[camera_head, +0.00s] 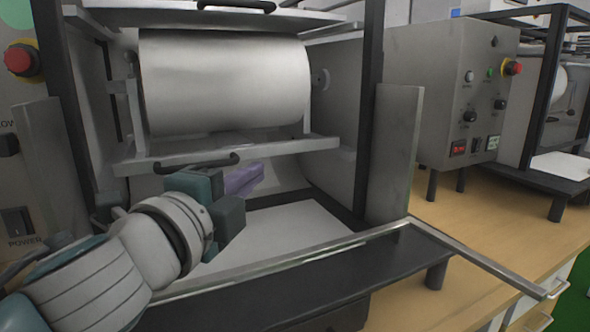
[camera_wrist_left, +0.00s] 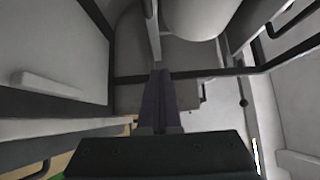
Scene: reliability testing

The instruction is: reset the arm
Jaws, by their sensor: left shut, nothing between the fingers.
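My left arm comes in from the lower left in the head view. Its left gripper (camera_head: 243,179) reaches into the front opening of a machine, below a large metal drum (camera_head: 225,82). The purple fingers are shut together with nothing between them. In the left wrist view the closed fingers (camera_wrist_left: 159,100) point away from the camera toward the machine's inside, with the drum (camera_wrist_left: 198,15) above them. I see no contact between the fingers and the machine. My right gripper is not in view.
A dark frame post (camera_head: 370,100) and a grey side panel (camera_head: 397,150) stand right of the gripper. A metal shelf with a black handle (camera_head: 200,163) is close by it. A pale tray floor (camera_head: 290,232) lies below. A second machine (camera_head: 455,90) stands on the wooden bench (camera_head: 490,235).

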